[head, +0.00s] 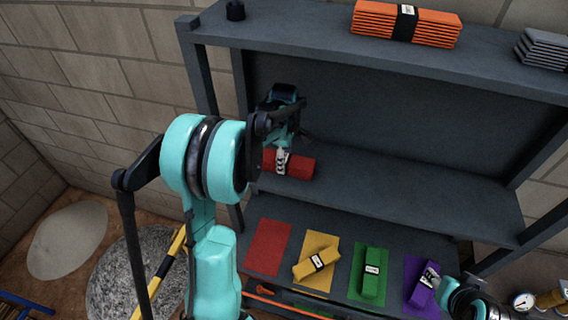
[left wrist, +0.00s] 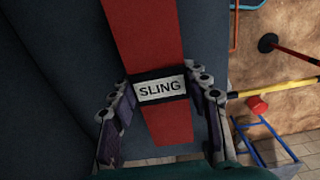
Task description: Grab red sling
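The red sling (head: 300,167) lies on the middle shelf, near its left end. It has a black band with a white SLING label. My left gripper (head: 283,150) is down over it, and my left arm covers part of the view. In the left wrist view the red sling (left wrist: 140,35) runs between the two fingers of my left gripper (left wrist: 160,90). The fingers stand at either side of the band, and I cannot tell whether they press on it. My right gripper (head: 470,295) shows only partly at the lower right, beside the purple sling.
On the lower board, a red mat (head: 267,247) is bare. Yellow (head: 316,263), green (head: 371,275) and purple (head: 424,286) slings lie on coloured mats. Orange slings (head: 385,23) lie on the top shelf (head: 310,40). The middle shelf is clear to the right.

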